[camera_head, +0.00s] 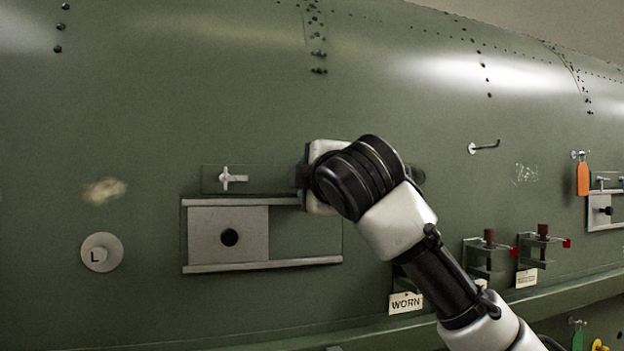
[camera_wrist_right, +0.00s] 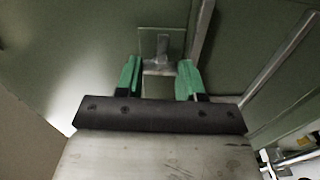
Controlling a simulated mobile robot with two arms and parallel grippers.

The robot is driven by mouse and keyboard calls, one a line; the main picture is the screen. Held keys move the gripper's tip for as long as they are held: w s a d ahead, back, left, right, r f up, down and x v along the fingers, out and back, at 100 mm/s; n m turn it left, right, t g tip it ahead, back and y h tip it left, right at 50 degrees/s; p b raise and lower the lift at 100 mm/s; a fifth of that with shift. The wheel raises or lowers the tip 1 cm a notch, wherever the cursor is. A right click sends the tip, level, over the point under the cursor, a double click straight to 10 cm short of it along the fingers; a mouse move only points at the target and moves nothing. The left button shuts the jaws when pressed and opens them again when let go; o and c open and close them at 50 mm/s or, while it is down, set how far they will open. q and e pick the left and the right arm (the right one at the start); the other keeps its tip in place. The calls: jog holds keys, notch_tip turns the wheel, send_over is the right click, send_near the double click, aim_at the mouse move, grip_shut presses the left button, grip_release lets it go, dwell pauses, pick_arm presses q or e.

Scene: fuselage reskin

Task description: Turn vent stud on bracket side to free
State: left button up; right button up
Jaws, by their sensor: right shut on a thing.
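My right gripper (camera_wrist_right: 161,72) has its two green fingers around a grey winged stud (camera_wrist_right: 162,50) in the right wrist view. The stud stands on a small green plate (camera_wrist_right: 147,38) on the skin. The fingers are shut on the stud's wing. In the head view my right arm covers the gripped stud. A second winged stud (camera_head: 232,178) stands free on a green plate to the left, above the vent's sliding grey door (camera_head: 226,234). My left gripper is not in view.
Rails (camera_head: 262,267) run above and below the vent door. A round L disc (camera_head: 102,252) is at left. A WORN tag (camera_head: 405,302), clamp brackets (camera_head: 488,250), a hook (camera_head: 484,147) and an orange tag (camera_head: 582,178) are to the right. A ledge crosses below.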

jog(key=shift+a+f+n, duration=0.1)
jog(key=shift+f+n, duration=0.1)
jog(key=shift+n, duration=0.3)
jog(key=o, duration=0.9)
jog(key=shift+r, duration=0.1)
jog(key=shift+s, duration=0.1)
jog(key=b+v, duration=0.6)
jog(key=v, duration=0.4)
jog(key=shift+s+r, duration=0.1)
jog(key=shift+s, duration=0.3)
